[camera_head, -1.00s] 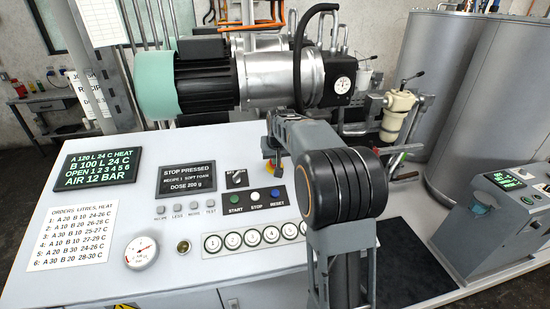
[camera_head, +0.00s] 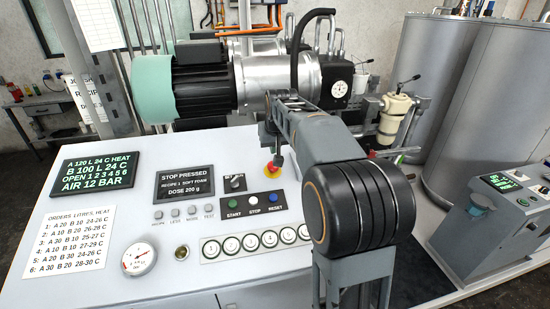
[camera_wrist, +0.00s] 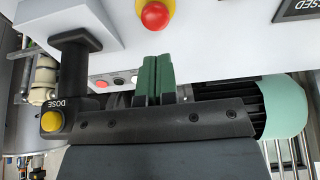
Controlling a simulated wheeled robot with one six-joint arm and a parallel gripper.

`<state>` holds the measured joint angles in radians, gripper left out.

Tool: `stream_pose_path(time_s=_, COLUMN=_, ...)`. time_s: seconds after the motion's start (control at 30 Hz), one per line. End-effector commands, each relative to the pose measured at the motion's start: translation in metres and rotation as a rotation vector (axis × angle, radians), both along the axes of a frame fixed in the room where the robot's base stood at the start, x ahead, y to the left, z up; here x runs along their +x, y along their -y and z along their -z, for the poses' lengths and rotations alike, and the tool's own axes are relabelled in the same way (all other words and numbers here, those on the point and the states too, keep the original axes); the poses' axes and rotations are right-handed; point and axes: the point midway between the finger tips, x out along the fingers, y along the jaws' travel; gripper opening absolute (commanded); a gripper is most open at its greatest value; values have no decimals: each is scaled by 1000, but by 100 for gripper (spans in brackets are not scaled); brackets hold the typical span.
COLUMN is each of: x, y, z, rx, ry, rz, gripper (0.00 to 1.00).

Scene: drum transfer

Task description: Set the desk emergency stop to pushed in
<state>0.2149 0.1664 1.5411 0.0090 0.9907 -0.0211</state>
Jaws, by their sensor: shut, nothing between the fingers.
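The desk emergency stop is a red mushroom button on a yellow base (camera_head: 273,168), on the sloped panel behind the start, stop and reset buttons. It also shows at the top of the wrist view (camera_wrist: 155,15). My gripper's green-padded fingers (camera_wrist: 157,60) are together and empty, below the red button in the wrist view and apart from it. In the head view my gripper (camera_head: 268,143) is just above the button, partly hidden by the arm. The dark panel display (camera_head: 186,179) reads "STOP PRESSED". The button's depth is hard to judge.
A rotary switch (camera_head: 235,183) sits left of the stop. Green, white and blue buttons (camera_head: 254,200) and a row of round numbered buttons (camera_head: 250,243) lie in front. A motor with a teal end (camera_head: 155,88) is above the desk. A yellow "DOSE" button (camera_wrist: 52,121) is beside my fingers in the wrist view.

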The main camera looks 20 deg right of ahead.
Motion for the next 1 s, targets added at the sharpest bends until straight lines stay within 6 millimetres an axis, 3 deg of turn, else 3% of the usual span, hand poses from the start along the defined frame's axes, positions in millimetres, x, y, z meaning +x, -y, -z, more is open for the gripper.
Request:
stream_pose_path(time_s=0.2, x=-14, y=0, z=-31, rx=0, ry=4, rz=5, gripper=0)
stream_pose_path(time_s=0.4, x=-20, y=-1, z=-46, rx=0, ry=4, rz=5, gripper=0)
stream_pose_path(time_s=1.0, x=-21, y=-2, z=-49, rx=0, ry=3, rz=4, gripper=0)
